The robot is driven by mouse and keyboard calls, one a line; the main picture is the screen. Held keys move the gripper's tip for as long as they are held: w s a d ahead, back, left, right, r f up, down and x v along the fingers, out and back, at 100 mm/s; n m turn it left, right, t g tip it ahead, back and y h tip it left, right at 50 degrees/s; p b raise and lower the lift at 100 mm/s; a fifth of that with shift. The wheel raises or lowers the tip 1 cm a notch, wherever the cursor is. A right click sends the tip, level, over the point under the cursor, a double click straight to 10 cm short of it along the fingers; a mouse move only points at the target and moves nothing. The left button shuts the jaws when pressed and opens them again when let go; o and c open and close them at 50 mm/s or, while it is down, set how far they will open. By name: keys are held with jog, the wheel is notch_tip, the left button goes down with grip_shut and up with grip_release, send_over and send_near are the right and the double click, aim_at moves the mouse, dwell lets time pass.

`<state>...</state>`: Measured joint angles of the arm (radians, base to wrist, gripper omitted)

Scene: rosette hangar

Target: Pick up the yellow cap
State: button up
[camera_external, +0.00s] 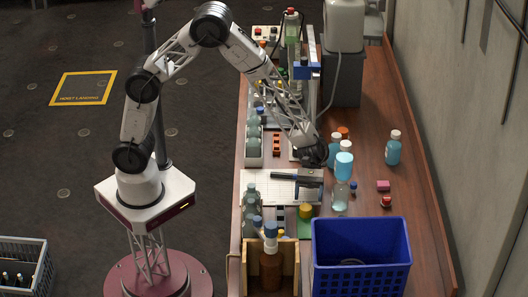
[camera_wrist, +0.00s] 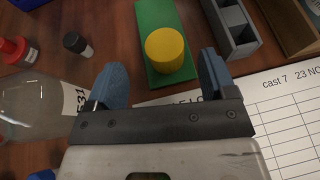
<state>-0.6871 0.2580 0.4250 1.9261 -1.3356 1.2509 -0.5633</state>
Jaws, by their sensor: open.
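The yellow cap (camera_external: 305,211) sits on a green strip (camera_external: 303,228) on the wooden bench. In the wrist view the round yellow cap (camera_wrist: 165,50) stands near the middle of the green strip (camera_wrist: 152,16), just ahead of my gripper. My gripper (camera_wrist: 161,62) is open, with a blue finger on each side of the cap's line. No contact with the cap shows. In the external view my gripper (camera_external: 310,188) is low over the bench, behind the cap; its fingers are hard to make out there.
A clear bottle (camera_wrist: 38,108) lies close to my left finger in the wrist view. A black-capped vial (camera_wrist: 77,44) and a red-capped bottle (camera_wrist: 15,50) are at left. A grey slotted rack (camera_wrist: 232,28) and a printed sheet (camera_wrist: 285,115) are at right. A blue crate (camera_external: 360,250) stands in front.

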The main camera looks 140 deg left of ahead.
aim_at(306, 208)
dwell(0.3)
jog(key=shift+x, duration=2.65)
jog(key=shift+s+d, duration=0.15)
jog(key=shift+c, duration=0.3)
jog(key=shift+r, duration=0.1)
jog(key=c, duration=0.9)
jog(key=shift+r, duration=0.1)
jog(key=shift+r, duration=4.9)
